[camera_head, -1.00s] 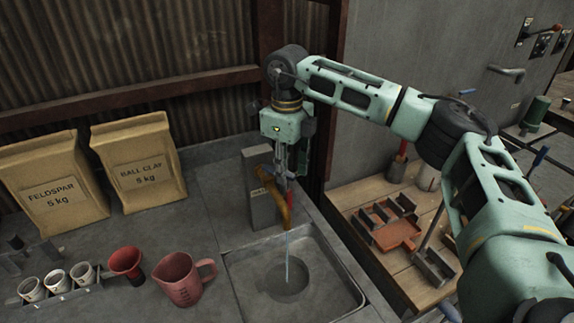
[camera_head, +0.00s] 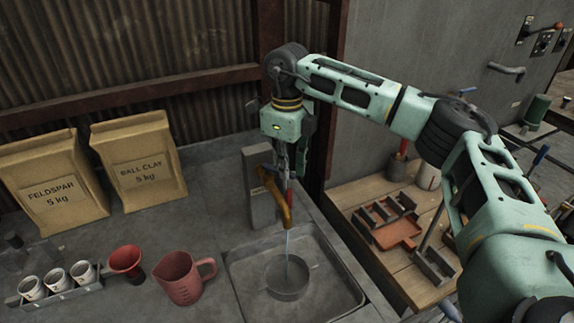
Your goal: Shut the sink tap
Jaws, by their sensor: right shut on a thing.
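The brass sink tap (camera_head: 285,208) rises beside a grey upright block at the back of the sink (camera_head: 335,283). A thin stream of water (camera_head: 287,252) runs from its spout into the round drain area of the basin. My right gripper (camera_head: 284,176) points down over the top of the tap and is shut on the red tap handle (camera_head: 290,192). The fingers hide part of the handle. My left gripper is not in view.
A red jug (camera_head: 179,280), a red funnel (camera_head: 125,260) and a rack of small cups (camera_head: 57,282) stand left of the sink. Two clay bags (camera_head: 138,163) lean behind. A wooden table (camera_head: 380,215) with trays is at right.

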